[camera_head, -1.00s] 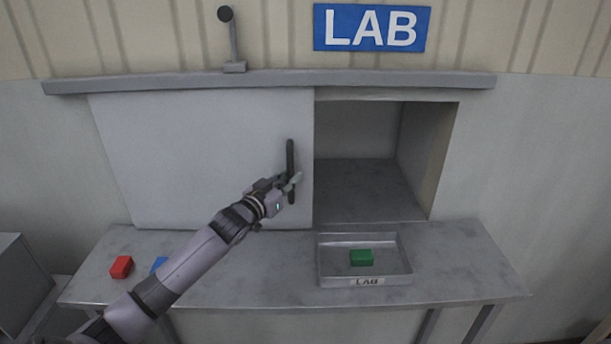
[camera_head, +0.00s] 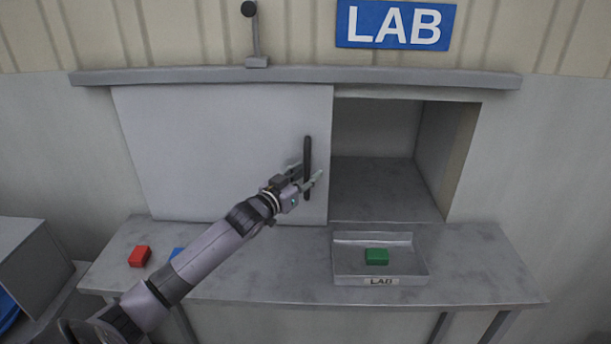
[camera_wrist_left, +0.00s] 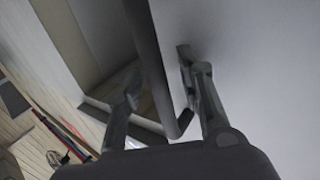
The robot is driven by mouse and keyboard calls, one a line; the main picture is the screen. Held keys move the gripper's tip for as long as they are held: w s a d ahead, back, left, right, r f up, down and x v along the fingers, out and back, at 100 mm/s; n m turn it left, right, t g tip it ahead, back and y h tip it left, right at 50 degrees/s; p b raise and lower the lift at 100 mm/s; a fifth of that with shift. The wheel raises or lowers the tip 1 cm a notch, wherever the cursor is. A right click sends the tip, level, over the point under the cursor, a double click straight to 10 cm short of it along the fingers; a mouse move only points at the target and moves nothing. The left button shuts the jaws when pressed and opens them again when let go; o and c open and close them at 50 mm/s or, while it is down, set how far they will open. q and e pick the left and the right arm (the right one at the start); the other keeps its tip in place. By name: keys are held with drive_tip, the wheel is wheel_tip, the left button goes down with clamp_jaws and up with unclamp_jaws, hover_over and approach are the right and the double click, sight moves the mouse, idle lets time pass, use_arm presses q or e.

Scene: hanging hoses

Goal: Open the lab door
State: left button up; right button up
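The lab door (camera_head: 215,150) is a pale sliding panel under a grey rail. It stands slid to the left, with an open compartment (camera_head: 385,185) at its right. Its dark vertical handle (camera_head: 307,150) is near the panel's right edge. My left gripper (camera_head: 306,176) is at the handle's lower half, its fingers spread to either side. In the left wrist view the handle (camera_wrist_left: 152,60) passes between the two parted fingers, with visible gaps. The blue LAB sign (camera_head: 395,24) hangs above the opening. My right gripper is not in view.
A grey table (camera_head: 240,265) runs below the door. On it are a red block (camera_head: 139,256), a blue block (camera_head: 177,253) partly hidden by my arm, and a LAB tray (camera_head: 345,277) holding a green block (camera_head: 376,256). A grey box (camera_head: 45,265) stands at the left.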

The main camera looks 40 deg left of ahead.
use_arm(q)
drive_tip(key=s, duration=1.2)
idle(0.5)
